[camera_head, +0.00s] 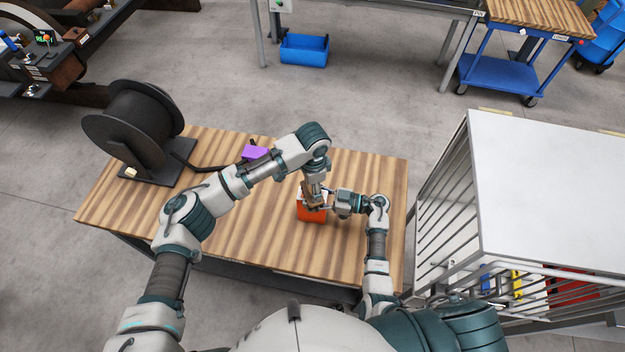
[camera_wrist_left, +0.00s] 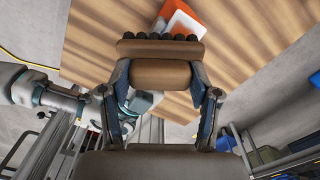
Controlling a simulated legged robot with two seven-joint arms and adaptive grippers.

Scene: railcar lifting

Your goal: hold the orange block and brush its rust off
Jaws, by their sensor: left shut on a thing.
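The orange block (camera_head: 312,214) stands on the wooden table near its front right part, partly covered by my grippers. It also shows at the top of the left wrist view (camera_wrist_left: 184,14), with a pale face beside the orange one. My left gripper (camera_head: 313,192) reaches down over the block. In the left wrist view it (camera_wrist_left: 162,80) is shut on a brown brush (camera_wrist_left: 160,49) with a row of dark bristles. I cannot tell whether the bristles touch the block. My right gripper (camera_head: 333,203) is at the block's right side; its fingers are too small to read.
A black cable reel (camera_head: 135,125) and a purple object (camera_head: 254,153) are on the wooden table (camera_head: 240,235). A white-topped metal cage (camera_head: 555,185) stands close to its right. A blue bin (camera_head: 304,49) and a blue cart (camera_head: 510,72) are behind.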

